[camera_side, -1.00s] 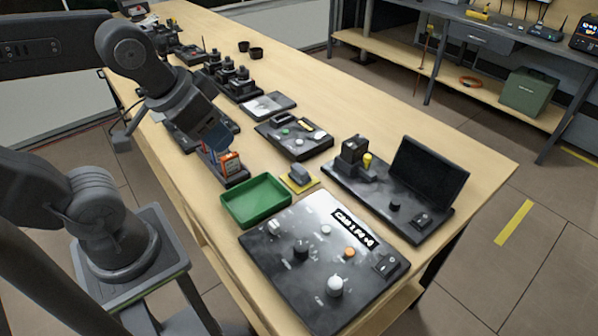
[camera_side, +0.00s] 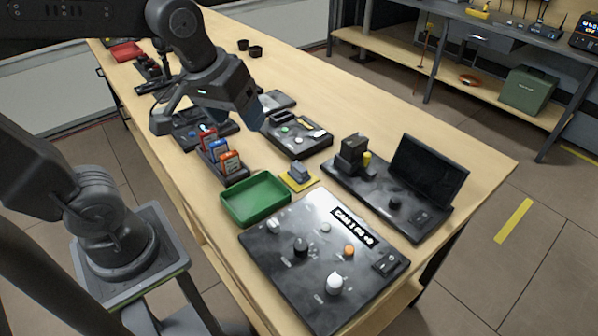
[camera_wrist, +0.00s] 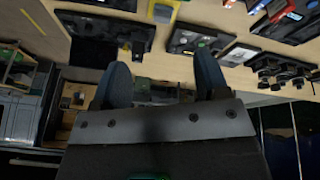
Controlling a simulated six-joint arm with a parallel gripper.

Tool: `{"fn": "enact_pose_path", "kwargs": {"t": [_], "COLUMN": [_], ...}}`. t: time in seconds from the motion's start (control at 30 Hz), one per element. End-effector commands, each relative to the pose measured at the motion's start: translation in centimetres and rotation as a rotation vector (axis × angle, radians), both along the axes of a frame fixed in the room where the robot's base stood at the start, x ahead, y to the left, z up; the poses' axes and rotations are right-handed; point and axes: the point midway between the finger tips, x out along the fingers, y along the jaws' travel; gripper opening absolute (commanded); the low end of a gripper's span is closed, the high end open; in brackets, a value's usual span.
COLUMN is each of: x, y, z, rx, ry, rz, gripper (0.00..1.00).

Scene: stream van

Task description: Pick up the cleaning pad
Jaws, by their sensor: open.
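A small grey block with a sloped top (camera_side: 299,171) sits on a yellow square (camera_side: 300,184), right of the green tray; it looks like the cleaning pad, though I cannot be sure. In the wrist view the grey block (camera_wrist: 162,11) shows at the top edge, partly cut off. My gripper (camera_side: 206,124) is open and empty, raised above the table behind and left of the block. In the wrist view my gripper's two fingers (camera_wrist: 162,70) stand wide apart with nothing between them.
The green tray (camera_side: 257,213) is left of the block. A rack of cartridges (camera_side: 222,159) stands behind it. A switch panel (camera_side: 285,262) lies in front, and a screen unit (camera_side: 429,174) stands to the right. Bare table (camera_side: 340,108) lies at the back right.

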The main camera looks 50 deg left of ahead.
Motion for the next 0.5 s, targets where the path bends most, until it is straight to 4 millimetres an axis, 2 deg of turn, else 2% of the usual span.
{"fn": "enact_pose_path", "kwargs": {"t": [0.03, 0.17, 0.3, 0.5], "x": [1.7, 5.8, 9.8, 13.6], "y": [0.2, 0.7, 1.3, 1.9], "z": [-0.3, -1.3, -3.5, -6.5], "rx": [-0.036, -0.121, -0.181, -0.213], "ry": [0.045, 0.138, 0.228, 0.302], "rz": [0.103, 0.403, 0.722, 1.047], "gripper": [0.68, 0.68, 0.68, 0.68]}}
